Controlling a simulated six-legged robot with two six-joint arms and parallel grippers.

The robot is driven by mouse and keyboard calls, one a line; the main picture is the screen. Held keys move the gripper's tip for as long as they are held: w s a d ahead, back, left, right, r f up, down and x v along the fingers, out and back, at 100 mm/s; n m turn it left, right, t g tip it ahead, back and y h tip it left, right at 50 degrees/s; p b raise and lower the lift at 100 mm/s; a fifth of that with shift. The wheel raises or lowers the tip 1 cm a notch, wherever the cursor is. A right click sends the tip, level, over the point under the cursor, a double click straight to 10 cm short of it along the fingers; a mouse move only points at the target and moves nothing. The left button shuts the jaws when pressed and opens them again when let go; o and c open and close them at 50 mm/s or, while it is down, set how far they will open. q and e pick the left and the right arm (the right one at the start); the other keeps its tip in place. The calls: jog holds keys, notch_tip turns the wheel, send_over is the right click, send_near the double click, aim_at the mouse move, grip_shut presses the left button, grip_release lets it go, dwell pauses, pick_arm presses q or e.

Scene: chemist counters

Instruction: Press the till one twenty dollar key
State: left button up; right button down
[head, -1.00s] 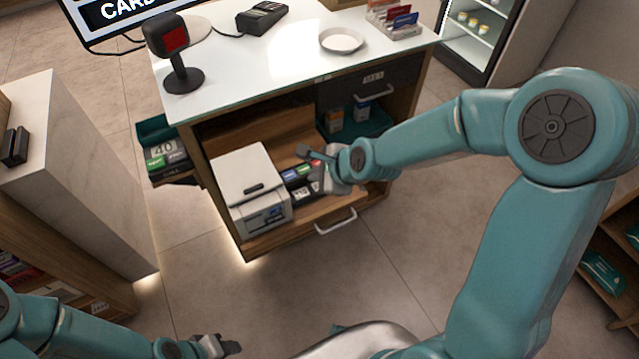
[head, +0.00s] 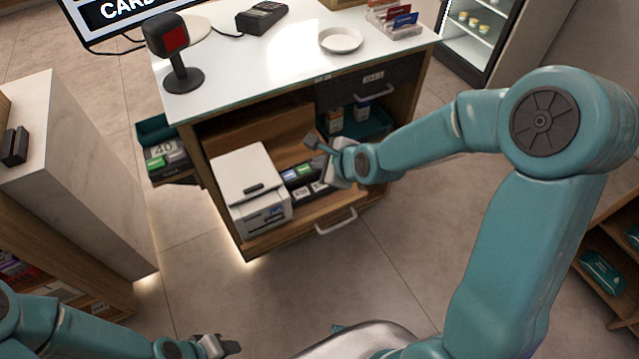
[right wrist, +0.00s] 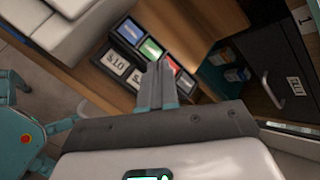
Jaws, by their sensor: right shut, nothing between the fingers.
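The till's key block (head: 300,182) sits on the shelf under the counter, beside a white printer. In the right wrist view it has a row of blue (right wrist: 130,31), green (right wrist: 151,48) and red keys, with white price keys below. One white key reads $10 (right wrist: 115,62). The white key to its right (right wrist: 136,79) is partly hidden by my fingers, and its label is unclear. My right gripper (head: 312,142) is shut and empty; its fingertips (right wrist: 160,68) overlap the keys in the wrist view, and contact cannot be told. My left gripper (head: 232,347) is low at the front, away from the counter.
The white printer (head: 248,185) stands close on the left of the keys. The counter top (head: 260,70) overhangs the shelf and carries a scanner (head: 176,55), a card terminal (head: 262,17) and a dish (head: 340,40). A drawer with a handle (head: 336,222) is below.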

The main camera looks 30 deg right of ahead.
aim_at(320, 186)
jog(key=shift+f, duration=2.5)
jog(key=shift+f, duration=0.1)
jog(key=shift+f, duration=0.3)
